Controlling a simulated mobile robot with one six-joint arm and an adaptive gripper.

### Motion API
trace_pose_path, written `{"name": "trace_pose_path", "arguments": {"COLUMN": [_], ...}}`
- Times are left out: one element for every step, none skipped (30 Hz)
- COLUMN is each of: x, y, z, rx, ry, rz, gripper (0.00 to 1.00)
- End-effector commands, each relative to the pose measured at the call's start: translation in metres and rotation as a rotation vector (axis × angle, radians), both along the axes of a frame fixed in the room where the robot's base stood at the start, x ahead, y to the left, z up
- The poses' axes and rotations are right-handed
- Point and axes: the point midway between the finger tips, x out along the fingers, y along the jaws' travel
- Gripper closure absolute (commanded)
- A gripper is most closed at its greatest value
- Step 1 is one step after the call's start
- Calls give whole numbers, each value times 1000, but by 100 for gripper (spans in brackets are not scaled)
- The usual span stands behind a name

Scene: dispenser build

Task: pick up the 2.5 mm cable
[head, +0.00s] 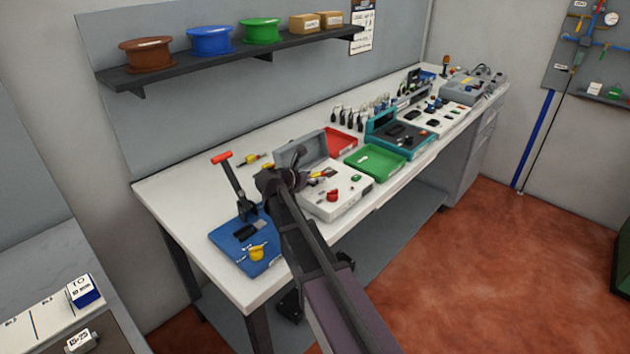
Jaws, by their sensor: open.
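My gripper (295,181) is over the white workbench, beside the white box with the open grey lid. It is open, small in the head view and partly hidden by my own wrist. Several dark cable-like pieces (352,116) stand in a row at the back of the bench, well to the right of my gripper. No size mark is readable on them, so I cannot tell which is the 2.5 mm cable. A small red and yellow piece (322,174) lies on the white box (345,203), close to the gripper; I cannot tell what it is.
A blue base with a red-handled lever (225,240) stands left of my arm. A red tray (340,140), a green tray (375,161) and a teal case (412,150) are to the right. Spools line the shelf (225,62) above. The bench's left end (172,190) is clear.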

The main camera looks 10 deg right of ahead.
Motion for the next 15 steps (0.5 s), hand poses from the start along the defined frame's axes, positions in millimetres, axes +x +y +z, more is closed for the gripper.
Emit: {"name": "trace_pose_path", "arguments": {"x": [0,0,0,0,0,0,0,0,0,0,0,0,0,0,0], "y": [0,0,0,0,0,0,0,0,0,0,0,0,0,0,0], "z": [0,0,0,0,0,0,0,0,0,0,0,0,0,0,0], "rx": [0,0,0,0,0,0,0,0,0,0,0,0,0,0,0], "ry": [0,0,0,0,0,0,0,0,0,0,0,0,0,0,0], "rz": [0,0,0,0,0,0,0,0,0,0,0,0,0,0,0], "gripper": [34,34,34,34,34,34,34,34,34,34,34,37,46,55,67]}}
